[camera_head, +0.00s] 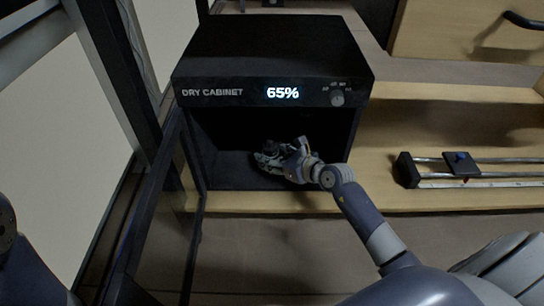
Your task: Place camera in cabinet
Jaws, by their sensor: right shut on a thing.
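The black dry cabinet (275,60) stands on a wooden surface, its display reading 65%. Its glass door (160,225) is swung open to the left. My right arm reaches into the dark interior. My right gripper (270,155) is inside the opening, shut on a small dark thing that looks like the camera (270,147). The camera is mostly hidden by the fingers and the dark. I cannot tell if it touches the cabinet floor. Part of my left arm shows at the left edge; its gripper is out of view.
A camera slider (462,165) with two rails lies on the wooden shelf (420,105) right of the cabinet. A wooden drawer front with a black handle (524,20) is at the upper right. The open door bounds the left side.

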